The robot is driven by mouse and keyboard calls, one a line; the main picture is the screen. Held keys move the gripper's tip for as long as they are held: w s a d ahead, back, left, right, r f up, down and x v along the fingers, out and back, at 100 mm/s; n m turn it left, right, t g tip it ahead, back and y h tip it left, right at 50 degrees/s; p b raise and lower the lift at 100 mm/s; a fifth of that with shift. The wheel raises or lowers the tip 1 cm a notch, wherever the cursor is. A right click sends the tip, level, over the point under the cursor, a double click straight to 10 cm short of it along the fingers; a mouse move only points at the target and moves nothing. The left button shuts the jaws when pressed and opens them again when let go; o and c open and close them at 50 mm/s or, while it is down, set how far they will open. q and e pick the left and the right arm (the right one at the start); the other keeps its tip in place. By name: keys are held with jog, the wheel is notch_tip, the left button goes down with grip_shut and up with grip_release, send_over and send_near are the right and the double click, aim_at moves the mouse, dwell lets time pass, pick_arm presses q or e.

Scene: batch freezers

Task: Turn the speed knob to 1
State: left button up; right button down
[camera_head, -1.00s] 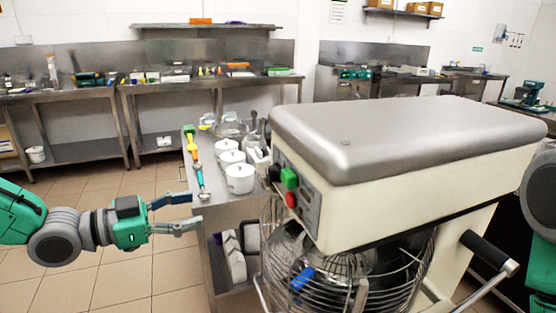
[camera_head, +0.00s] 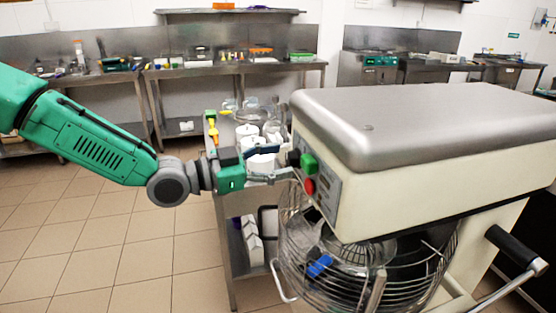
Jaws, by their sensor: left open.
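A large cream mixer with a grey top (camera_head: 430,125) stands at the right. On its left end is a control panel with a small black knob (camera_head: 293,158), a green button (camera_head: 309,163) and a red button (camera_head: 309,186). The knob's markings are too small to read. My left gripper (camera_head: 284,163) is open, its two fingers pointing right, one above the other. Its fingertips are close to the black knob; I cannot tell if they touch it. My right gripper is not in view.
A steel side table (camera_head: 224,185) with white containers (camera_head: 262,161) stands behind my left gripper. The tiled floor at left is clear.

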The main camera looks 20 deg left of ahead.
aim_at(289, 160)
pick_arm(q)
jog(key=d, duration=0.2)
jog(key=shift+w+d+r, duration=0.1)
jog(key=shift+w+d, duration=0.15)
jog(key=shift+d, duration=0.05)
jog(key=shift+d+r, duration=0.1)
jog(key=shift+d, duration=0.1)
jog(key=shift+a, duration=0.5)
jog(key=c, duration=1)
jog(key=shift+a+f, duration=0.2)
jog(key=shift+a, duration=0.05)
jog(key=shift+c, duration=0.7)
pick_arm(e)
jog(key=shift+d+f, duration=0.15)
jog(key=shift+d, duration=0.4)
pick_arm(q)
jog(key=shift+d, duration=0.15)
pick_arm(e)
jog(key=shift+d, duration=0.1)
